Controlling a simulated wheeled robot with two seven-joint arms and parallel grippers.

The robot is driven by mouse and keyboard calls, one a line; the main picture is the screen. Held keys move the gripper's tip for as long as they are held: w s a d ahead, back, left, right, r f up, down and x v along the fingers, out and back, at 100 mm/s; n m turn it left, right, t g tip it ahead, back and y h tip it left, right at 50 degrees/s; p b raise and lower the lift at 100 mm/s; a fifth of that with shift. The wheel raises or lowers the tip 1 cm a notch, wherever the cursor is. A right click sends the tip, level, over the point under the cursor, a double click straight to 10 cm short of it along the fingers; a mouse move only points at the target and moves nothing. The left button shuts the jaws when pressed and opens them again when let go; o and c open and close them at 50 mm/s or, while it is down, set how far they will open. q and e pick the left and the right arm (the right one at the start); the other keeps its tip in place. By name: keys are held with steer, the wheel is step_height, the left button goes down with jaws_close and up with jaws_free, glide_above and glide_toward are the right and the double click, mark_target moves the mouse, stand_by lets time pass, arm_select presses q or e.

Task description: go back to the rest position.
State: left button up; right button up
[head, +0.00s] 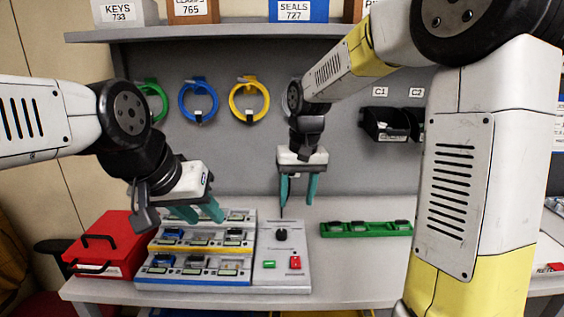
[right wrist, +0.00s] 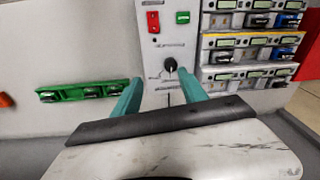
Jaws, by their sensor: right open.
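My left gripper (head: 198,212) is in the head view, with its teal fingers low over the left part of the pump rack (head: 195,282). Whether its fingers are apart or together is hard to tell. My right gripper (head: 298,190) is open and empty, pointing down above the grey control panel (head: 268,277). In the right wrist view its two teal fingers (right wrist: 160,100) are apart, with the panel's black knob (right wrist: 170,65) seen between and beyond them. In the head view the knob (head: 281,235) stands below the right gripper.
A red box (head: 110,250) stands left of the rack. A green tray (head: 366,229) with dark items lies to the right. Coloured rings (head: 198,102) and black bins (head: 388,124) hang on the back wall. A shelf (head: 235,32) with labelled boxes runs above. The front right table is partly hidden by my arm.

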steer(key=s+d+r+t, duration=0.2)
steer(key=s+d, duration=0.3)
steer(key=s, duration=0.3)
steer(key=s+d+r+m+t+y, duration=0.1)
steer(key=s+d+r+t, duration=0.2)
steer(key=s, duration=0.6)
steer(key=d+r, duration=0.1)
steer(key=d, duration=0.1)
steer(key=shift+s+d+r, duration=0.2)
steer(key=shift+d+r, duration=0.1)
steer(key=shift+c, duration=0.2)
stand_by(0.4)
